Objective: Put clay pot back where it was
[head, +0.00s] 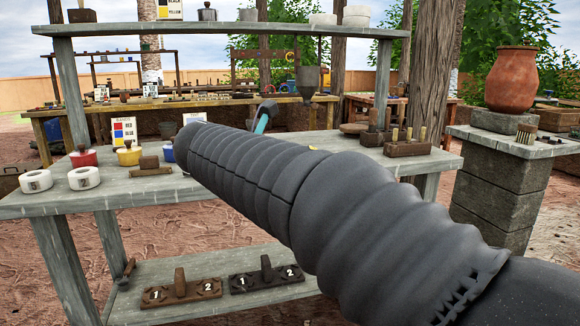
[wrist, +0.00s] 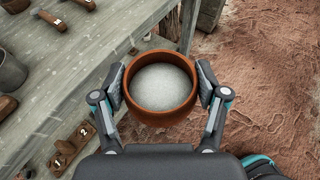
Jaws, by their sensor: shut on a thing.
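My gripper (wrist: 160,84) is shut on a brown clay pot (wrist: 162,118) in the wrist view, one finger on each side of it. The pot is round, with its opening toward the wrist camera, and a pale grey-white granular fill shows inside. It is held beside the grey wooden table edge (wrist: 120,62), with reddish ground in view beyond. In the head view my arm hides the pot and most of my gripper; only a small teal part (head: 264,116) shows above the table.
Numbered moulds (head: 181,290) lie on the lower shelf. A large terracotta jar (head: 512,80) stands on a block pillar at right.

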